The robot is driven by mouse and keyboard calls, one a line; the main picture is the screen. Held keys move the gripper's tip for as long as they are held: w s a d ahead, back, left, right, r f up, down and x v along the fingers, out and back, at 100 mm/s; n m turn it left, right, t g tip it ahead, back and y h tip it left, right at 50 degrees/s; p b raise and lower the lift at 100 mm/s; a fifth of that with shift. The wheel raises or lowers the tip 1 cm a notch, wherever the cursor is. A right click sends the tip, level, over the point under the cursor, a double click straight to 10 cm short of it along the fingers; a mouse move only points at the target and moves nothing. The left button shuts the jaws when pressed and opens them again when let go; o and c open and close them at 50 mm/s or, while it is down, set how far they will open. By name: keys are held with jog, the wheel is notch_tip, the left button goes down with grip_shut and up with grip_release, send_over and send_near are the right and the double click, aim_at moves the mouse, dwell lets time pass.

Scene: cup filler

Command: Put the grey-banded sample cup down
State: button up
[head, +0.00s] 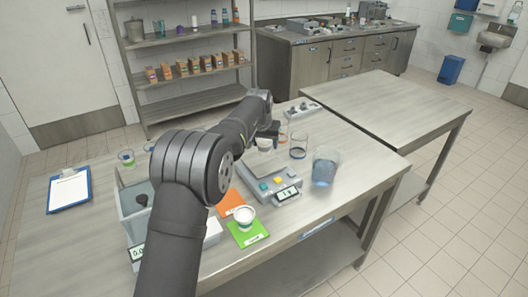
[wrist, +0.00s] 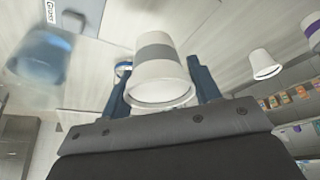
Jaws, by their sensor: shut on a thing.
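The grey-banded sample cup (wrist: 159,70) is white with a grey band and sits between the two fingers of my gripper (wrist: 162,66) in the wrist view. The fingers are shut on its sides. In the head view the cup (head: 265,144) shows small below my gripper (head: 267,134), near the back of a grey device with coloured buttons (head: 255,169). My arm covers part of this area. I cannot tell whether the cup's base touches anything.
A clear beaker (head: 298,151) and a blue-tinted pitcher (head: 324,172) stand right of the device. A white cup (head: 244,215) is on a green card (head: 249,236), beside an orange card (head: 229,201). A glass-walled balance (head: 132,200) stands left. The table's right back is mostly clear.

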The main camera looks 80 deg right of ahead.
aim_at(264, 151)
jog(key=shift+w+d+f, duration=0.1)
jog(key=shift+w+f, duration=0.05)
jog(key=shift+f, duration=1.95)
jog(key=shift+f, duration=0.15)
jog(key=o, duration=1)
jog(key=shift+o, duration=0.2)
jog(key=v, duration=1.2)
